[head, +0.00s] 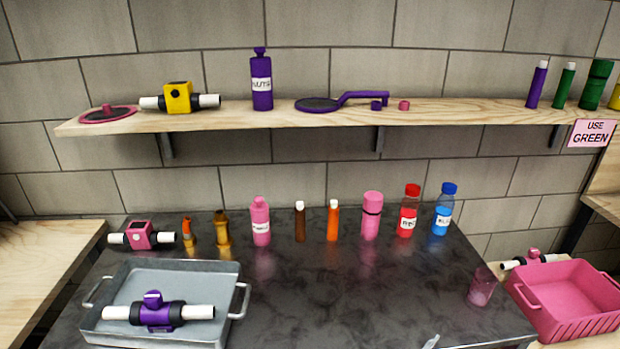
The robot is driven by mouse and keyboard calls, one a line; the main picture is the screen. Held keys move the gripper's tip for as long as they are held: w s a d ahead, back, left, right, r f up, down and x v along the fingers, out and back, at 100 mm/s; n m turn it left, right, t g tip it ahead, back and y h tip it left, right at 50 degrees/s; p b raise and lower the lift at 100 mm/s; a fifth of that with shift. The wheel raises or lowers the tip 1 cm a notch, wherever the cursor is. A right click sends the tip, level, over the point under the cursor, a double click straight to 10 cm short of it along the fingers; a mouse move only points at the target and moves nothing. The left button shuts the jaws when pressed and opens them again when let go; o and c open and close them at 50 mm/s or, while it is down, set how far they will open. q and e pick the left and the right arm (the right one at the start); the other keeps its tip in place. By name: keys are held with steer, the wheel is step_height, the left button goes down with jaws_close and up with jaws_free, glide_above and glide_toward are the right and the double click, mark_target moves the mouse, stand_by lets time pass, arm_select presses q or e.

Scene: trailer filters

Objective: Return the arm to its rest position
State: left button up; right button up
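Neither of my grippers shows clearly in the head view, and no arm link can be made out. A small pale tip (431,341) shows at the bottom edge, right of centre; I cannot tell what it belongs to. The dark counter (340,290) fills the middle of the view. A metal tray (113,338) on its left holds a purple valve piece with white pipe ends (158,312).
Bottles and tubes, including a pink bottle (261,222) and a blue bottle (443,210), line the counter's back. A pink translucent cup (482,287) stands at right, near a pink crate (570,300). A wooden shelf (440,113) hangs above. The counter's middle front is clear.

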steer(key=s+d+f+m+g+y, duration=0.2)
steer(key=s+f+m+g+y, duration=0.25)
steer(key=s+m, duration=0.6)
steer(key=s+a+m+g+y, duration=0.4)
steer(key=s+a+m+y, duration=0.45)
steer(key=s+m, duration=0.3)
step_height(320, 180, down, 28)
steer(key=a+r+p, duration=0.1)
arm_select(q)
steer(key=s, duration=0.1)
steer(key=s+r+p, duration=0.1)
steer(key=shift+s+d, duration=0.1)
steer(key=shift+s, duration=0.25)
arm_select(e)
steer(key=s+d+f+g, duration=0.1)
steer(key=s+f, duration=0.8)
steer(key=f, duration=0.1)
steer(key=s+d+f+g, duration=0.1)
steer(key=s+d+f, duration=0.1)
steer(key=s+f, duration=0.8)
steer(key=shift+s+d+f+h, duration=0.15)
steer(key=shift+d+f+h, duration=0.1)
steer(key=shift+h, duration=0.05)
